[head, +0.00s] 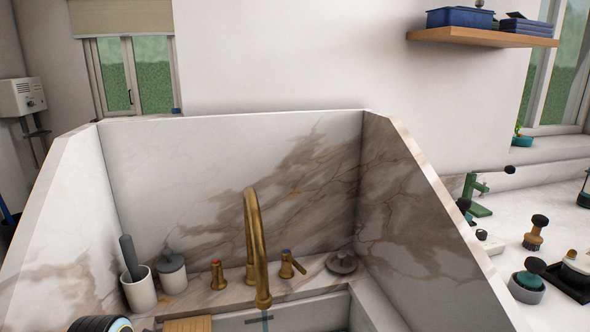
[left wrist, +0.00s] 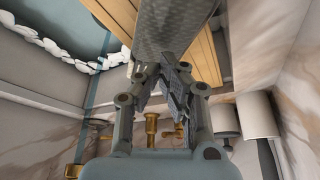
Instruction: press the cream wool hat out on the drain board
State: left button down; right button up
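The wooden drain board (head: 187,324) shows only as a small edge at the bottom of the head view. Its slats (left wrist: 208,52) show more fully in the left wrist view. A rounded grey form with a knit-like texture (left wrist: 178,25) lies across the slats there. It looks grey, not cream, so I cannot tell whether it is the wool hat. My left gripper (left wrist: 163,72) points at this form, its fingertips at or very near its lower edge. Whether they grip it is unclear. My right gripper is in neither view.
A brass faucet (head: 255,245) stands over the sink (head: 285,318) between two tap handles. A white cup with a dark-handled tool (head: 139,290) and a lidded jar (head: 172,273) stand left. High marble walls enclose the sink. White suds (left wrist: 40,33) show in the left wrist view.

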pick_arm(q)
jog(key=shift+f, duration=0.1)
dwell(0.6)
jog(key=shift+f+b, duration=0.65)
jog(key=shift+f, duration=0.15)
jog(key=shift+s+f+p, duration=0.15)
jog(key=shift+s+p, duration=0.05)
jog(key=shift+p, duration=0.1)
dwell(0.9)
jog(key=shift+w+p, duration=0.1)
jog(key=shift+p, duration=0.3)
dwell(1.0)
jog(key=shift+f+p, duration=0.1)
jog(key=shift+p, duration=0.7)
dwell(3.1)
